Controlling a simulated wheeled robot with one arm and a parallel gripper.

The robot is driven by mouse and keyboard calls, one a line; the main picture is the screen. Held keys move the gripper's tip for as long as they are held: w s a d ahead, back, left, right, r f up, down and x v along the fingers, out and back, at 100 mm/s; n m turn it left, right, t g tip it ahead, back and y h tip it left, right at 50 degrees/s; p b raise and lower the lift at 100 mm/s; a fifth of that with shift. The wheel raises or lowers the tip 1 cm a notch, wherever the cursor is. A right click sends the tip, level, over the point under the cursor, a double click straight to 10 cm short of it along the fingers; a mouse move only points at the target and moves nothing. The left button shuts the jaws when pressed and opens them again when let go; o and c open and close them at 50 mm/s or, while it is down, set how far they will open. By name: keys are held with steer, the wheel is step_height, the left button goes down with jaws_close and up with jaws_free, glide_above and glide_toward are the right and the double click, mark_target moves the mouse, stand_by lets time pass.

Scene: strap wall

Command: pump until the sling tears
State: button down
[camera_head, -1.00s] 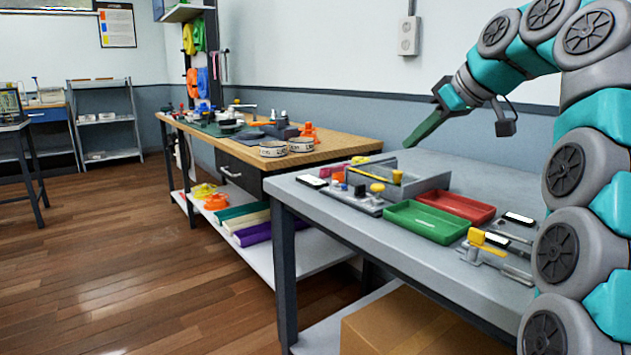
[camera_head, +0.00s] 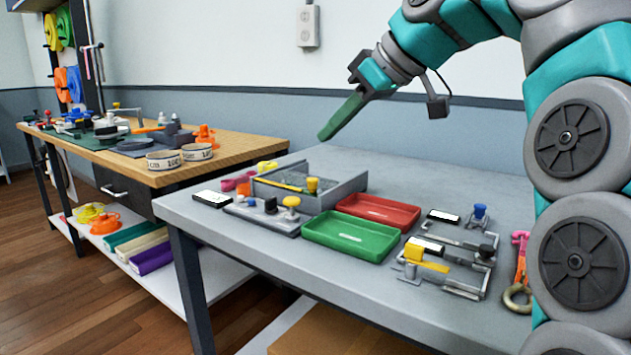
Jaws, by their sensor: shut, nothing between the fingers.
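My gripper (camera_head: 326,135) is shut and empty, its long green fingers pointing down and left above the back of the grey bench, apart from everything. A metal frame rig (camera_head: 458,262) lies at the bench's right, with a yellow block (camera_head: 414,251), a blue knob (camera_head: 479,211), a black knob (camera_head: 486,251) and small white displays (camera_head: 426,246). A pink and orange strap piece (camera_head: 520,252) with a ring lies right of it, partly hidden by my arm. I cannot tell which part is the pump.
A green tray (camera_head: 352,251) and a red tray (camera_head: 378,226) stand mid-bench. A grey open box (camera_head: 310,205) holds a yellow-topped item. A wooden bench (camera_head: 247,148) with tape rolls (camera_head: 196,152) adjoins at left. The grey bench's back (camera_head: 430,180) is clear.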

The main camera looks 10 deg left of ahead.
glide_above(297, 201)
step_height(297, 201, down, 8)
steer(key=shift+s+d+f+p, duration=0.2)
steer(key=shift+f+p, duration=0.1)
steer(key=shift+f, duration=0.15)
steer(key=shift+w+f, duration=0.1)
steer(key=shift+f, duration=1)
step_height(297, 201, down, 2)
steer(key=shift+f+b, duration=0.25)
steer(key=shift+b, duration=0.9)
